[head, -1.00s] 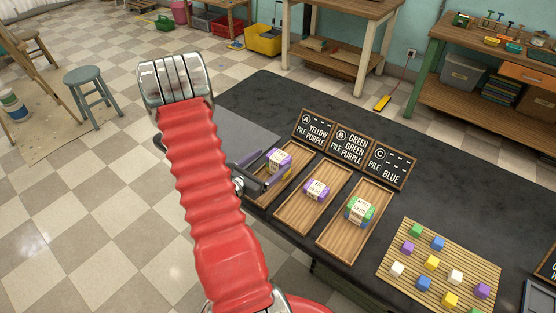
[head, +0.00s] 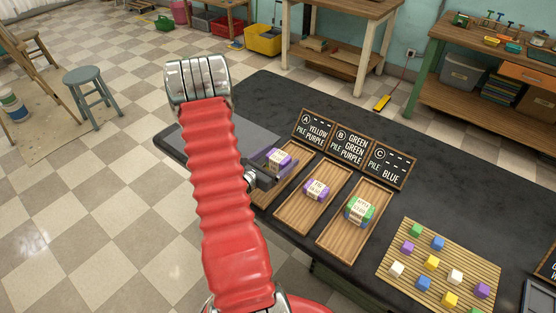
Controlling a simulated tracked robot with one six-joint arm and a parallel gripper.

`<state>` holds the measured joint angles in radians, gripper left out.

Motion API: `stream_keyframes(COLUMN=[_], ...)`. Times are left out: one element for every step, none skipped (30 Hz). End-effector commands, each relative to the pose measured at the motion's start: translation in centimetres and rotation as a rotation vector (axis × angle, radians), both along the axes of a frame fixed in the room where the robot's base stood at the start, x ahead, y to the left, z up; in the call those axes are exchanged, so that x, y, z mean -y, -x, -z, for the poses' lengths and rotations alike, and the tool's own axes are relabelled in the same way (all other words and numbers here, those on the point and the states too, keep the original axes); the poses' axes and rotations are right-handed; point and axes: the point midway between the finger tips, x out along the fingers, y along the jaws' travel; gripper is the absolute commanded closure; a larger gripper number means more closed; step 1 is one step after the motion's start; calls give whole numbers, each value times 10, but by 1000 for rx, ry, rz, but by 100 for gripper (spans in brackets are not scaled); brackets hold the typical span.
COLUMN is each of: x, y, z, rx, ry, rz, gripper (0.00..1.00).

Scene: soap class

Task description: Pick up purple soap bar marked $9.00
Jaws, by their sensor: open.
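A purple soap bar with a pale label (head: 279,157) lies in the left wooden tray, under the sign marked A. Its lower part is hidden by my gripper. A second purple soap bar with a pale label (head: 316,190) lies in the middle wooden tray (head: 298,214). The prices on the labels are too small to read surely. My gripper (head: 274,171) is open, at the left tray, close to the first purple bar and overlapping it in the picture. Whether the fingers touch or straddle the bar cannot be told.
A green and purple soap stack (head: 359,210) sits in the right wooden tray (head: 343,243). Three chalkboard signs (head: 350,146) stand behind the trays. A slatted mat (head: 455,264) with several coloured cubes lies at the right. The dark tabletop behind the signs is clear.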

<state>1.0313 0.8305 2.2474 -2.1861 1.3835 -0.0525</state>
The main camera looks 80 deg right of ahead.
Motion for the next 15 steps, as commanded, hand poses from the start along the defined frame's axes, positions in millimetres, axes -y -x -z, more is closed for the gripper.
stream_keyframes(x=[0, 0, 0, 0, 0, 0, 0, 0, 0, 0, 0, 0, 0, 0, 0], y=[0, 0, 0, 0, 0, 0, 0, 0, 0, 0, 0, 0, 0, 0, 0], z=[0, 0, 0, 0, 0, 0, 0, 0, 0, 0, 0, 0, 0, 0, 0], rx=[0, 0, 0, 0, 0, 0, 0, 0, 0, 0, 0, 0, 0, 0, 0], ry=[0, 0, 0, 0, 0, 0, 0, 0, 0, 0, 0, 0, 0, 0, 0], rz=[0, 0, 0, 0, 0, 0, 0, 0, 0, 0, 0, 0, 0, 0, 0], gripper=[15, 15, 15, 15, 15, 15, 17, 19, 22, 24, 26, 29, 31, 33, 36])
